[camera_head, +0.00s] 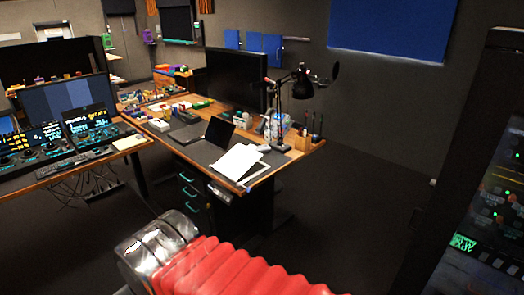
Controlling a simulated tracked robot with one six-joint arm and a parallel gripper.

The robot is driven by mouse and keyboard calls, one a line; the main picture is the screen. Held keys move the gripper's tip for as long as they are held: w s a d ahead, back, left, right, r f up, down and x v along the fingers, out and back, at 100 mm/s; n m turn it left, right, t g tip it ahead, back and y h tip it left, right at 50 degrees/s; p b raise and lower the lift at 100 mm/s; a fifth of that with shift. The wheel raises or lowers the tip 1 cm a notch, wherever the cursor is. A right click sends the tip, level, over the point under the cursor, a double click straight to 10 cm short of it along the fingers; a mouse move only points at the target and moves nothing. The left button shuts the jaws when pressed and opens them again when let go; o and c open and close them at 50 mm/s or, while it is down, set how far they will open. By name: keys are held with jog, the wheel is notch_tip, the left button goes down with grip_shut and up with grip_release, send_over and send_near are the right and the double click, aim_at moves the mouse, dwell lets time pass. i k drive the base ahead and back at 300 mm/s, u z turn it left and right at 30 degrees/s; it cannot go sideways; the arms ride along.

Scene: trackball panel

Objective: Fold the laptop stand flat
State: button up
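No laptop stand can be told for sure at this distance. A small dark panel (219,132) stands tilted up on the wooden desk (262,177), behind white papers; it may be a laptop or the stand. A flat dark item (188,132) lies to its left and is too small to make out. A red ribbed sleeve and a shiny metal part, which look like my arm, fill the bottom middle, well in front of the desk. No gripper fingers show.
White papers (237,160) lie at the desk's near edge. A black lamp (302,85) and a large monitor (236,78) stand behind. A console desk (85,162) is at left, a lit rack (480,215) at right. Dark floor (345,200) is clear between desk and rack.

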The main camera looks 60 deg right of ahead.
aim_at(234, 165)
jog(key=u, duration=0.05)
jog(key=k, duration=0.65)
jog(key=z, duration=2.3)
jog(key=i, duration=2)
